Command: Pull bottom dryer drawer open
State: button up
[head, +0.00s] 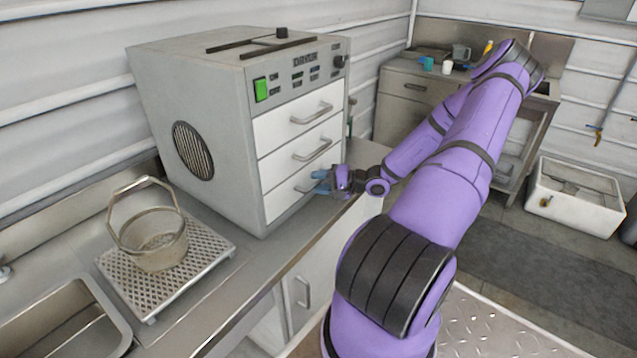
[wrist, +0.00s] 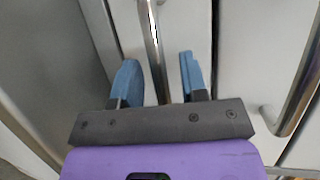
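The dryer (head: 190,85) is a grey box on the counter with three white drawers in its front. The bottom drawer (head: 283,198) looks shut, about flush with the others. Its bar handle (head: 304,187) is partly hidden behind my gripper (head: 322,182). In the wrist view, my gripper (wrist: 158,82) has its two blue fingers spread apart. Whether the handle touches a finger I cannot tell.
The middle drawer handle (head: 313,149) and top drawer handle (head: 312,113) are just above. A wire basket (head: 158,245) stands on a perforated tray (head: 205,262) left of the dryer. A cupboard handle (head: 304,291) sits below the counter edge.

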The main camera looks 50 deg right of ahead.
jog(key=shift+w+a, duration=0.1)
jog(key=shift+w, duration=0.05)
grip_shut()
